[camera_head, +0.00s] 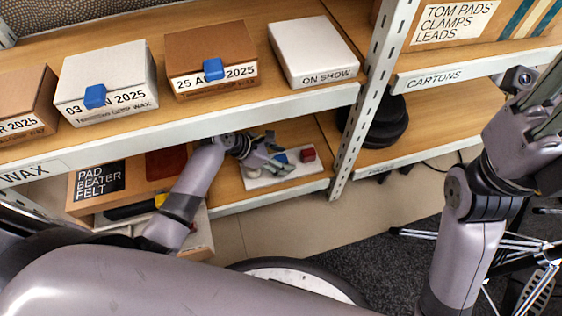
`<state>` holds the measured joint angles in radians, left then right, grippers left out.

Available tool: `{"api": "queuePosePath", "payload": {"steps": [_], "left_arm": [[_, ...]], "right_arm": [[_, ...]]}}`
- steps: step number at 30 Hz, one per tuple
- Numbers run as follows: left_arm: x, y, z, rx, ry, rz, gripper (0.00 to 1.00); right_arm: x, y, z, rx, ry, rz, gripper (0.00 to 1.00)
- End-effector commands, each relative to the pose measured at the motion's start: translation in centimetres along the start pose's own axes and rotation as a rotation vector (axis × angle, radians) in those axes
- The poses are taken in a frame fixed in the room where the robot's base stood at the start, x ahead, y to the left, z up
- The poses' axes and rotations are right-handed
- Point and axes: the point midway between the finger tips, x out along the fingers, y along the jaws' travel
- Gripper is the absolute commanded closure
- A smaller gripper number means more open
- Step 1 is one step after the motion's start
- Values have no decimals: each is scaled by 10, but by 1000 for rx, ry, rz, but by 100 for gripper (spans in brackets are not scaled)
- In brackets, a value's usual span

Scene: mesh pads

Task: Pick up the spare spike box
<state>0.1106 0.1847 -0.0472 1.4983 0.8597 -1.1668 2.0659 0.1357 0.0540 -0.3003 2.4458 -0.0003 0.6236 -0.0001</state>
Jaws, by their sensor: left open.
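My left gripper (281,163) reaches over the lower shelf, open, with its fingers above a white tray or board (312,171). A small blue piece (280,158) shows close to the fingers; I cannot tell whether they touch it. A small dark red block (308,154) sits on the white board, right of the fingers. No label reading "spare spike" is legible, so I cannot tell which thing is the spare spike box. My right arm stands at the right edge; its gripper is partly cut off and its jaws are unclear.
The upper shelf holds brown and white dated boxes, including a white box (313,51) marked "ON SHOW". Its front edge (250,110) overhangs my left arm. A "PAD BEATER FELT" box (98,181) lies left of the arm. A metal upright (371,97) stands to the right.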

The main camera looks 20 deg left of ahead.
Motion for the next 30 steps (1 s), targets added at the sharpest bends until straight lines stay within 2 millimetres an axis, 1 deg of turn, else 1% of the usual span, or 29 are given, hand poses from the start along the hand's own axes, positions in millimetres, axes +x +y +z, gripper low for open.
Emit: {"api": "queuePosePath", "payload": {"steps": [2, 24, 25, 30], "left_arm": [[0, 0, 0, 0, 0, 0, 47], [0, 0, 0, 0, 0, 0, 97], [0, 0, 0, 0, 0, 0, 98], [0, 0, 0, 0, 0, 0, 98]], "right_arm": [[0, 0, 0, 0, 0, 0, 67], [1, 0, 0, 1, 0, 0, 67], [1, 0, 0, 1, 0, 0, 67], [1, 0, 0, 1, 0, 0, 67]]}}
